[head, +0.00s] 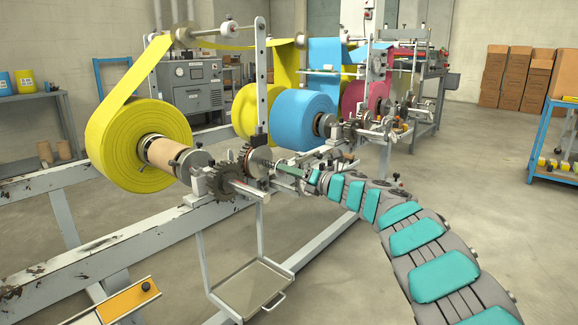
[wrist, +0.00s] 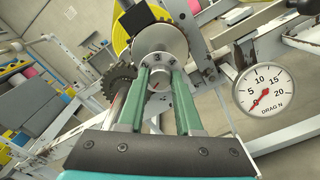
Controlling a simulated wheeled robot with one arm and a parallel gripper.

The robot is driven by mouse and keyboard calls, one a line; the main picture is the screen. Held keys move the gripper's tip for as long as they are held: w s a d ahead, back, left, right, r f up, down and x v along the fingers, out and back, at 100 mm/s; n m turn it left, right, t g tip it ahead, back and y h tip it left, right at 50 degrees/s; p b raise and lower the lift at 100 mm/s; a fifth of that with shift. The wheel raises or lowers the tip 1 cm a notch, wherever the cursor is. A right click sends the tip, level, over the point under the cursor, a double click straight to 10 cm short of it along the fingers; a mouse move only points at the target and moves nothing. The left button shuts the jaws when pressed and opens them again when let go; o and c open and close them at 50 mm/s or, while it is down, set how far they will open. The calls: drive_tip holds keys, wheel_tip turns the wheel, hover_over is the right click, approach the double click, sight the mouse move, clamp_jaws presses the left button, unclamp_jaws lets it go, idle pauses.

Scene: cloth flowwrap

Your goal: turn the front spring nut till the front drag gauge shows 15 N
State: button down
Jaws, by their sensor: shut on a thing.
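The front spring nut (wrist: 159,80) shows in the wrist view as a small pale metal part at the end of the shaft, in front of a round grey disc (wrist: 160,45). My gripper (wrist: 160,73) has its two green fingers on either side of the nut, shut on it. In the head view my gripper (head: 287,169) reaches in from the right to the shaft by the front yellow roll (head: 125,145); the nut is too small to make out there. The front drag gauge (wrist: 264,88) is a white dial at right in the wrist view; its red needle points down-left at about 0 N.
Dark toothed gears (head: 222,182) sit left of my gripper on the white frame (head: 60,250). A tray (head: 252,288) hangs below. A blue roll (head: 303,115) and more shafts stand behind.

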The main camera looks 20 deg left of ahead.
drive_tip(key=m+p, duration=1.1)
drive_tip(key=m, duration=1.2)
drive_tip(key=shift+f+m+p, duration=0.1)
drive_tip(key=shift+m+p, duration=0.2)
drive_tip(key=shift+p, duration=0.05)
drive_tip(key=c, duration=0.6)
unclamp_jaws()
drive_tip(key=shift+d, duration=0.15)
